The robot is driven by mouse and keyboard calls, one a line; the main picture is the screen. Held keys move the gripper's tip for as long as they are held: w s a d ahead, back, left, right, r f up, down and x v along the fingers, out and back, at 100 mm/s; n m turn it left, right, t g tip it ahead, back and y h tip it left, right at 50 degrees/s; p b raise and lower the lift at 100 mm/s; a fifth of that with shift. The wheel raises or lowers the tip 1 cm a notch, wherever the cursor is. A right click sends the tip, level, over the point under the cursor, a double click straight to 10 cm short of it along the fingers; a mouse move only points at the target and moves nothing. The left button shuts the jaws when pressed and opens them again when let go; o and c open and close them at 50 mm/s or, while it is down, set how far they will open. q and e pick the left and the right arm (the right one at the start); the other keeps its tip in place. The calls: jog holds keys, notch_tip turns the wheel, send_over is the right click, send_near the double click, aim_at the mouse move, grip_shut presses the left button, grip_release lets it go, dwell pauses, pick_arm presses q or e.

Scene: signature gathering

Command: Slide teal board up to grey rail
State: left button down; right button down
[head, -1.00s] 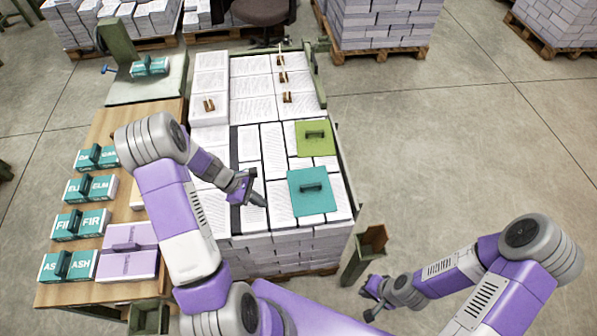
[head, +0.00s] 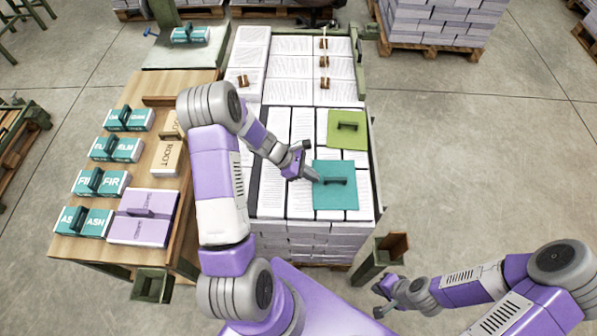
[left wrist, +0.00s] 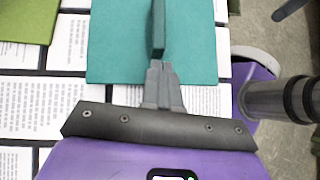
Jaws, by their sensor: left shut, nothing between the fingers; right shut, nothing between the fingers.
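The teal board (head: 346,200) with a dark teal handle (head: 335,181) lies flat on the near right part of the paper stacks. My left gripper (head: 316,178) is shut and empty, its tip over the board's left part, close to the handle's left end. In the left wrist view, the shut fingers (left wrist: 162,72) overlap the teal board (left wrist: 110,45), with the handle (left wrist: 158,28) straight beyond them; contact is unclear. A grey-green rail (head: 374,140) runs along the stack's right edge. My right gripper (head: 379,300) is shut, low at the right, away from the stack.
A green board (head: 347,142) with a handle lies just beyond the teal one. Small wooden pieces (head: 324,62) stand on the far stacks. A wooden table (head: 80,245) at left holds labelled teal blocks and a purple block (head: 140,230). An open green post (head: 380,255) stands near right.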

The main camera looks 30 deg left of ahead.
aim_at(328, 179)
pick_arm(q)
jog(key=shift+w+d, duration=0.25)
jog(key=shift+d, duration=0.35)
jog(key=w+d, duration=0.1)
jog(key=d, duration=0.1)
jog(key=w+d, duration=0.1)
jog(key=d, duration=0.1)
jog(key=w+d, duration=0.1)
jog(key=d, duration=0.1)
jog(key=shift+b, duration=0.35)
jog(key=shift+s, duration=0.1)
jog(key=a, duration=0.1)
jog(key=s+a, duration=0.1)
jog(key=a, duration=0.1)
jog(key=a+p, duration=0.1)
jog(key=shift+s+a+r, duration=0.15)
jog(key=shift+s+r, duration=0.15)
jog(key=shift+s, duration=0.1)
jog(key=p+v, duration=0.2)
jog(key=v, duration=0.7)
jog(key=shift+s+r, duration=0.1)
